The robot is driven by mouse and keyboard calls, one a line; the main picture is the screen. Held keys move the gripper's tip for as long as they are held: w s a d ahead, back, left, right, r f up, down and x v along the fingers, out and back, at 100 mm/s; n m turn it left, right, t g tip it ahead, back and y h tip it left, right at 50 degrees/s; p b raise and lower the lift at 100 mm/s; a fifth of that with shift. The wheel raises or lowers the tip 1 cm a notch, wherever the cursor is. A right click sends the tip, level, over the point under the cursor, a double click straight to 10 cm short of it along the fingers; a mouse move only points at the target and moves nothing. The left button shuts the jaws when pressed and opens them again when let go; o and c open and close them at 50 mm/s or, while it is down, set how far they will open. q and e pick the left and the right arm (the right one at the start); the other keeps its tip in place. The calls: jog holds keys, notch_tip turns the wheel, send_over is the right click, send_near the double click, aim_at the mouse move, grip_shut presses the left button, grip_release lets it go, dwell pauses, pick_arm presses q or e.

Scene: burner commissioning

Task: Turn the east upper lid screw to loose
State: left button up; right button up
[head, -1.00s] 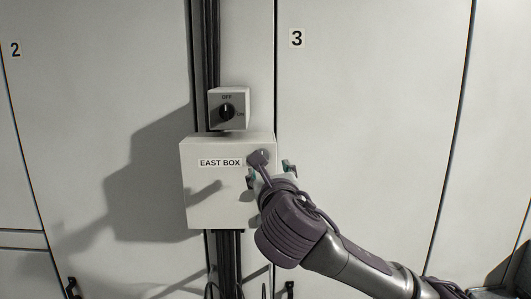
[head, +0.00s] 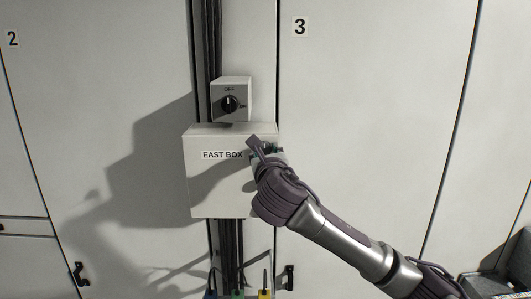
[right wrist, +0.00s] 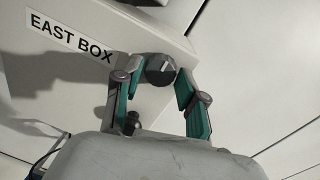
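The east box (head: 215,190) is a pale lidded box labelled EAST BOX, on the wall in the head view. Its lid (right wrist: 70,75) also shows in the right wrist view. The upper lid screw (right wrist: 160,69) is a dark round knob with a lighter slot bar, near the lid's right edge. My right gripper (right wrist: 159,82) is open, its teal fingers on either side of the screw with gaps visible. In the head view my right gripper (head: 268,151) is at the box's upper right and hides the screw. A small dark part (right wrist: 130,122) shows beside the left finger. My left gripper is not in view.
A rotary switch (head: 230,104) with an OFF mark stands just above the box. Dark cables (head: 228,245) run below it, with blue, green and yellow ends at the bottom. Flat cabinet doors 2 and 3 (head: 370,110) lie either side. A dark handle (head: 289,277) is below right.

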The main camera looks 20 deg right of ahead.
grip_shut()
